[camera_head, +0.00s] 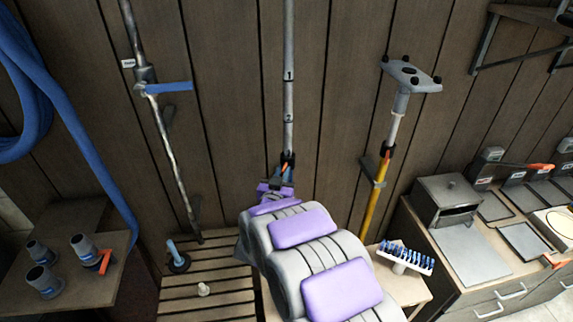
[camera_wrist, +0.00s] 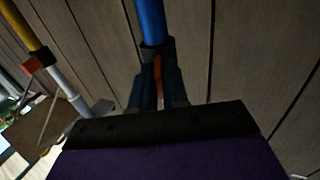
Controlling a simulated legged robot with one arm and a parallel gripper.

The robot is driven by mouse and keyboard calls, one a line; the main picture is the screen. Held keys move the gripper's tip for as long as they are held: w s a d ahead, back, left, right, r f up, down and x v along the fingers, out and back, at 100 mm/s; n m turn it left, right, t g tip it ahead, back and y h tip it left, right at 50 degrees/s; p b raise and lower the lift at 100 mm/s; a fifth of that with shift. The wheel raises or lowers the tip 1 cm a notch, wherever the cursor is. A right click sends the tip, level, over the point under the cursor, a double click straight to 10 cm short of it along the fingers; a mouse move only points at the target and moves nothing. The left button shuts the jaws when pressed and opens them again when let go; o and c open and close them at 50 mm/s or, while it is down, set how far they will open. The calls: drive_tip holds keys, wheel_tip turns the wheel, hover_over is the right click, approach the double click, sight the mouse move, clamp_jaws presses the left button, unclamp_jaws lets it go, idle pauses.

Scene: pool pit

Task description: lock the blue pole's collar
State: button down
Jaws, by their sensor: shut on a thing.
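The blue pole stands upright against the plank wall. Its grey upper tube (camera_head: 289,70), marked 1 and 2, shows in the head view, and its blue tube (camera_wrist: 151,22) shows in the wrist view. A black collar (camera_head: 288,158) sits where the tubes meet; it also shows in the wrist view (camera_wrist: 158,48). An orange-red lever (camera_wrist: 158,75) lies along the pole at the collar. My gripper (camera_head: 280,180) is shut at this lever, with its dark fingers (camera_wrist: 157,85) on either side. The fingers hide most of the lever, so its exact seating is unclear.
A yellow pole (camera_head: 375,202) with an orange lever and flat head stands to the right. A grey pole (camera_head: 175,150) with a blue tag stands left. A brush (camera_head: 405,257) lies on a low stand. A side table (camera_head: 90,285) and a cabinet (camera_head: 490,280) flank the slatted platform.

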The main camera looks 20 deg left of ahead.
drive_tip(key=shift+s+a+r+m+h+p, duration=0.15)
drive_tip(key=shift+a+m+h+p, duration=0.4)
drive_tip(key=shift+h+p, duration=0.55)
drive_tip(key=shift+d, duration=0.1)
drive_tip(key=c, duration=1.2)
unclamp_jaws()
drive_tip(key=s, duration=1.1)
drive_tip(key=s+d, duration=0.1)
drive_tip(key=s, duration=0.5)
drive_tip(key=shift+f+p, duration=0.25)
drive_tip(key=shift+p, duration=0.15)
